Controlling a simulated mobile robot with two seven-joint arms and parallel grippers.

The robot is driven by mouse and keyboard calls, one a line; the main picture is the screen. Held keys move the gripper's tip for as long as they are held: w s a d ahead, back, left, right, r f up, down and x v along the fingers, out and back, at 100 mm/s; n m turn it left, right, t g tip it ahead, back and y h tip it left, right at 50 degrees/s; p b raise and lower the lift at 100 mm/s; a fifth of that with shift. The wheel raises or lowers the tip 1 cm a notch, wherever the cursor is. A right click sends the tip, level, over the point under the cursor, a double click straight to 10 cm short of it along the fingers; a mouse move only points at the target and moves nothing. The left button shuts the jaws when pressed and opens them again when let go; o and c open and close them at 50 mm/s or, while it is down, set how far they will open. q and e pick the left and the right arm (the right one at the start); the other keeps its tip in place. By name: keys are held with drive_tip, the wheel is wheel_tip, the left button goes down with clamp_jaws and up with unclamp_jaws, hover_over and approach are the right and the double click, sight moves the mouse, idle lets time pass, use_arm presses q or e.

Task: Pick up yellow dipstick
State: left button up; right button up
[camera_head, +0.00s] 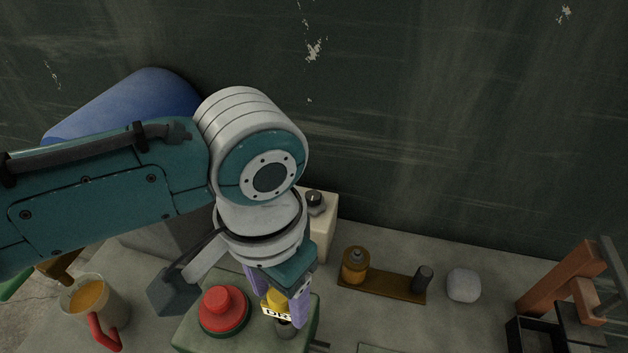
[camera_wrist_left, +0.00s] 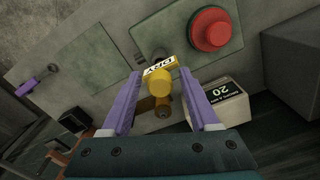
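The yellow dipstick (camera_head: 278,297) stands at the right part of a green housing, with a white tag reading "DRY" beside its top. In the left wrist view its round yellow knob (camera_wrist_left: 159,82) shows between the fingers. My left gripper (camera_wrist_left: 161,73) has purple fingers, one on each side of the knob, with a visible gap to each. In the head view the left gripper (camera_head: 287,305) points down at the dipstick, and my wrist hides part of the area behind it. The dipstick's lower part is hidden. My right gripper is not in view.
A red button (camera_head: 222,307) sits just left of the dipstick. A jug with orange liquid (camera_head: 94,302) stands further left. Behind are a pale box (camera_head: 322,232) and a brown tray (camera_head: 366,289) with an amber bottle. A white lump (camera_head: 463,285) and a brown frame (camera_head: 562,279) are at right.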

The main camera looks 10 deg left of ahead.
use_arm(q)
clamp_jaws()
idle(0.5)
